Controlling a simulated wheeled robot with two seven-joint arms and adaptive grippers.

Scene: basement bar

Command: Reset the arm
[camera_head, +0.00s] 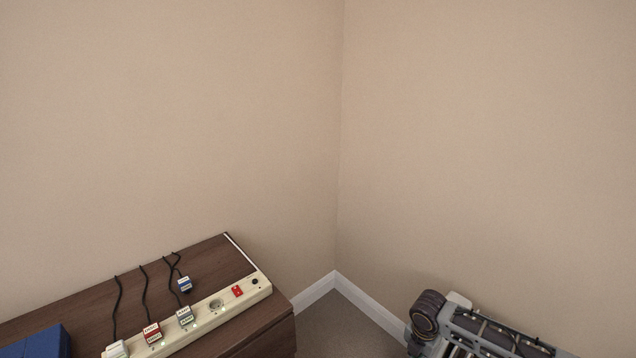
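Neither of my grippers shows in the head view, so their state is hidden. A cream power strip (226,310) lies along the front of a dark brown cabinet top (80,304) at the lower left. A white plug (116,350), a red and white plug (152,333) and a grey and white plug (186,317) sit on the strip. A blue and white plug (184,284) lies behind the strip, off it. One round socket (215,304) on the strip is empty.
Black cords run back from the plugs. A dark blue object (40,344) is cut off at the lower left. Bare beige walls meet behind. A grey and black mechanical shape (480,334) is at the lower right; I cannot tell what it is. Carpet (345,330) shows between.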

